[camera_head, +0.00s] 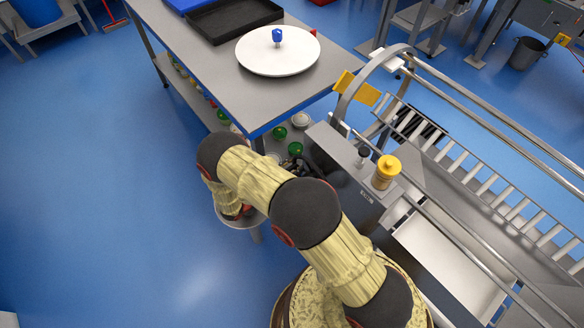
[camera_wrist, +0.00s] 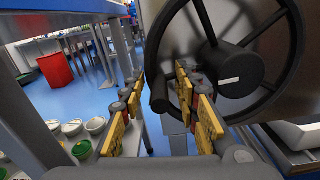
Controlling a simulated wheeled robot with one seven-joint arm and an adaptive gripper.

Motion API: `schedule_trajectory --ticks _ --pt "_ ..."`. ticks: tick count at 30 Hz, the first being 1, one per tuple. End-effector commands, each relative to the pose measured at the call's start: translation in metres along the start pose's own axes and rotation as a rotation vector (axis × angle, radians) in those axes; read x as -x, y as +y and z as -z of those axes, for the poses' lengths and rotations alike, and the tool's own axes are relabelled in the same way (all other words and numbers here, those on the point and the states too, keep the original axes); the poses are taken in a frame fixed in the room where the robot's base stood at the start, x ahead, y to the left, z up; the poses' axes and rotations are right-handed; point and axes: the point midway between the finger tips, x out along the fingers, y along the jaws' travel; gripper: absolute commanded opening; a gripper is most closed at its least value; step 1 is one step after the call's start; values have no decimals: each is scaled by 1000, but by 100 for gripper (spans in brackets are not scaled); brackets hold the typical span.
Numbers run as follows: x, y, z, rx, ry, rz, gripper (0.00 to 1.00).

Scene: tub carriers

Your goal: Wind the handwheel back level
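The black handwheel (camera_wrist: 283,62) fills the upper right of the wrist view, mounted on a metal housing. It has spokes and a dark hub (camera_wrist: 232,73) with a short white mark that looks roughly horizontal. A black crank handle (camera_wrist: 158,91) sticks out from the rim's left side. My gripper (camera_wrist: 161,86) is open, with its yellow-padded fingers either side of the handle. The handle looks closer to the right finger; I cannot tell whether they touch. In the head view the handwheel and my fingers do not show.
In the head view, the machine with a yellow knob (camera_head: 386,170) and roller conveyor (camera_head: 470,174) stands right of my arm. A steel table (camera_head: 206,62) with a white round plate (camera_head: 262,59) stands behind it. In the wrist view, bowls (camera_wrist: 95,125) sit on a low shelf at left.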

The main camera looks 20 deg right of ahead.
Motion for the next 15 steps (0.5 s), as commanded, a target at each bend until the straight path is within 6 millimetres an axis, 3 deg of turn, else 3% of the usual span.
schedule_trajectory --ticks 6,15 --pt "0 0 0 0 0 0 32" --pt "0 0 0 0 0 0 15"
